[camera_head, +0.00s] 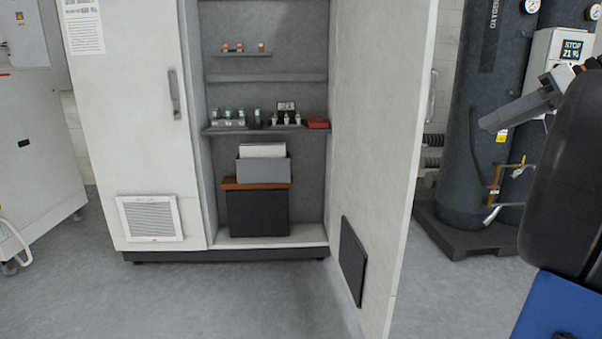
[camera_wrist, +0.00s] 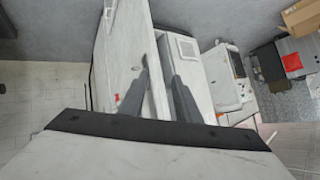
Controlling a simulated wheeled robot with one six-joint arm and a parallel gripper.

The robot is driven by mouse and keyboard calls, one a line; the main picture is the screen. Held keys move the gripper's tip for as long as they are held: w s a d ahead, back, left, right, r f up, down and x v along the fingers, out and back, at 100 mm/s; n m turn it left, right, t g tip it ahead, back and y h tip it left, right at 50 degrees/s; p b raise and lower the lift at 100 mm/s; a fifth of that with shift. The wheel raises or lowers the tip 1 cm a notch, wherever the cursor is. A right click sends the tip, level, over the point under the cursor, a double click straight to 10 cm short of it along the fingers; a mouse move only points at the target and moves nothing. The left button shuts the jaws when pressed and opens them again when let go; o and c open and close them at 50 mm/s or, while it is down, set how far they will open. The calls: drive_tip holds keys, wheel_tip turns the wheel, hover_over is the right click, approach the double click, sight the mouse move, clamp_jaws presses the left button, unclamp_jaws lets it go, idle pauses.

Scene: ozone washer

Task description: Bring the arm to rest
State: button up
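My gripper (camera_wrist: 157,75) shows in the wrist view as two grey fingers with a gap between them. It looks open, and I see nothing held. Pale cabinet panels show beyond the fingers, with no clear contact. In the head view my arm comes in at the right edge, and a grey end part of it (camera_head: 522,108) points left in front of the dark tanks, to the right of the open cabinet door.
The white cabinet (camera_head: 135,150) stands open, its right door (camera_head: 375,140) swung forward. Its shelves hold small parts, and a grey and black box (camera_head: 258,212) sits at the bottom. Dark tanks (camera_head: 480,110) stand on a black base at the right. The front floor is clear.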

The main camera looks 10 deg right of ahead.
drive_tip(key=s+a+f+m+g+h, duration=0.2)
drive_tip(key=a+f+m+g, duration=0.15)
drive_tip(key=a+f, duration=1.35)
drive_tip(key=s+a+f+h, duration=0.1)
drive_tip(key=s+a+f, duration=0.1)
drive_tip(key=f, duration=0.4)
drive_tip(key=s+a+f+h, duration=0.1)
drive_tip(key=s+a+f, duration=0.2)
drive_tip(key=s+f, duration=0.2)
drive_tip(key=s+a+f+n+h, duration=0.1)
drive_tip(key=s+f, duration=0.3)
drive_tip(key=f, duration=0.5)
drive_tip(key=shift+s+a+g+h, duration=0.3)
drive_tip(key=shift+a+h, duration=0.2)
drive_tip(key=shift+a, duration=0.3)
drive_tip(key=shift+w, duration=0.1)
